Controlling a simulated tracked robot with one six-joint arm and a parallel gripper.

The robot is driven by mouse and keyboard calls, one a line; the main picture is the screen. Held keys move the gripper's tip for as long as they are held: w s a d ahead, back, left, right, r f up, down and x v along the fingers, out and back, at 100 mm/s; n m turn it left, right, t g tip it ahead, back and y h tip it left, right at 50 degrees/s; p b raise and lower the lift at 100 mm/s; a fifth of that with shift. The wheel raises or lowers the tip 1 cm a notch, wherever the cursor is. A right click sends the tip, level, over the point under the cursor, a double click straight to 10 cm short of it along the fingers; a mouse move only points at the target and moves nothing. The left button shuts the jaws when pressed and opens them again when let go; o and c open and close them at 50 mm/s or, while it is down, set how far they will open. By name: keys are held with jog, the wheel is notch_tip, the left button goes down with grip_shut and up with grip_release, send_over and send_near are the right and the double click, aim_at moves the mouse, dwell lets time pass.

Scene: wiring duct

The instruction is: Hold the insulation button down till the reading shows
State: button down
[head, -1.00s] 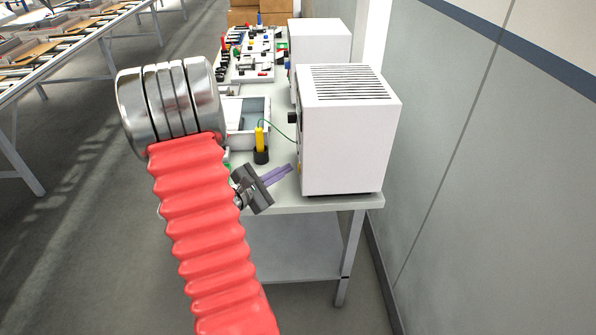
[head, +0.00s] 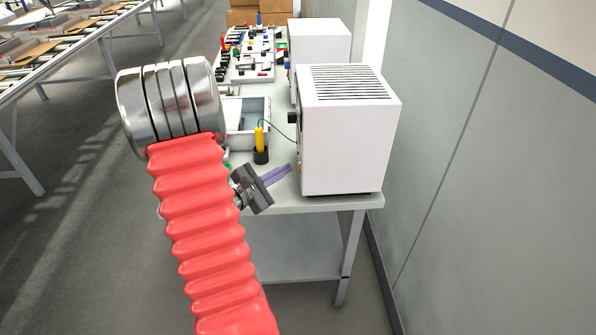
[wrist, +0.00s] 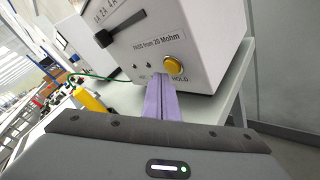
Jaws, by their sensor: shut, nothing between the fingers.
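The white tester box (head: 345,140) stands on the near end of the bench, its front facing left and mostly hidden in the head view. In the wrist view its front panel (wrist: 201,58) shows a yellow round button (wrist: 173,63) marked HOLD, small dark marks left of it, the text "PASS from 20 Mohm", and a dial window (wrist: 120,20) with a dark needle-like bar. My gripper (head: 288,169) has its purple fingers shut and empty, pointing at the panel. In the wrist view the fingertips (wrist: 158,78) are just below and left of the button; contact cannot be told.
A yellow-handled probe (head: 260,140) stands in a black holder, with a green wire (head: 283,130) to the box. Behind are a grey tray (head: 250,112), a second white box (head: 320,42) and a board of coloured parts (head: 250,60). A wall rises on the right.

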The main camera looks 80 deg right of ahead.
jog(key=shift+s, duration=0.15)
jog(key=shift+s+d, duration=0.1)
jog(key=shift+s, duration=0.05)
jog(key=shift+s+d, duration=0.1)
jog(key=shift+s, duration=0.3)
dwell(0.9)
jog(key=shift+w, duration=0.15)
dwell(3.9)
jog(key=shift+w+a, duration=0.2)
jog(key=shift+w, duration=0.45)
jog(key=shift+w, duration=0.1)
jog(key=shift+w+a, duration=0.2)
jog(key=shift+w, duration=0.6)
jog(key=shift+w+a, duration=0.15)
jog(key=shift+w, duration=0.6)
jog(key=shift+w+a, duration=0.2)
jog(key=shift+w, duration=0.6)
